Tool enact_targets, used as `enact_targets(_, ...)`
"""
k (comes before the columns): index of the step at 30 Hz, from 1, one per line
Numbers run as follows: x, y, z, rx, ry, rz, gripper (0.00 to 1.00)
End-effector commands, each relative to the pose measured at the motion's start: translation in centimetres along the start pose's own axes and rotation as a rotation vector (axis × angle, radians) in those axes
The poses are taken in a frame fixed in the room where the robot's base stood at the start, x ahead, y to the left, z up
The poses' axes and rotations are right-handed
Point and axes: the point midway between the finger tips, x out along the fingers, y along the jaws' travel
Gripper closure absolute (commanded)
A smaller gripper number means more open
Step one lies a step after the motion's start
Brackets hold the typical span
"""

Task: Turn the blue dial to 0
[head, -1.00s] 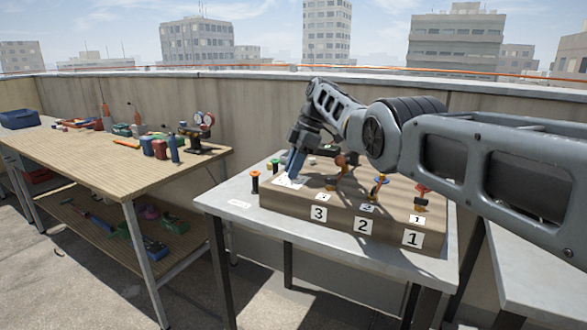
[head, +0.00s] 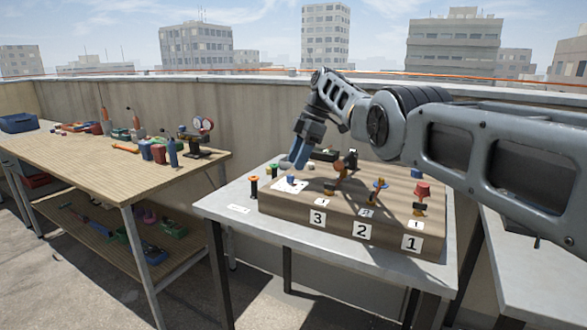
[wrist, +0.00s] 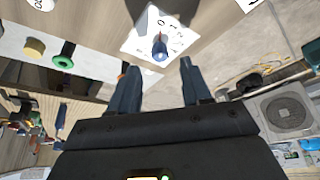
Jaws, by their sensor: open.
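The blue dial (head: 291,181) stands on a white marked plate (head: 299,187) at the left end of the wooden block on the grey table. In the wrist view the dial (wrist: 160,48) is near the top centre, with a reddish mark on its upper side. The plate's marks are too small to read surely. My gripper (head: 295,163) is tilted downward just above the dial in the head view. In the wrist view my gripper (wrist: 158,68) has its fingers apart, with the dial beyond the tips and nothing between them.
The wooden block (head: 285,224) also carries valves by labels 3, 2 and 1, including a red-topped one (head: 422,190). Green and orange spools (head: 254,186) stand at the table's left. A wooden bench (head: 95,165) with tools is farther left. The block's front edge is clear.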

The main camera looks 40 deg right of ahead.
Motion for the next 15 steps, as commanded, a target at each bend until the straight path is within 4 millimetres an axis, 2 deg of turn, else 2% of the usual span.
enact_targets(3,-2.0,0.0,0.0,0.000,0.000,0.000,0.52)
enact_targets(6,-2.9,0.0,0.0,-0.001,0.000,-0.001,0.52)
enact_targets(15,-3.5,0.0,0.0,-0.001,0.000,-0.002,0.52)
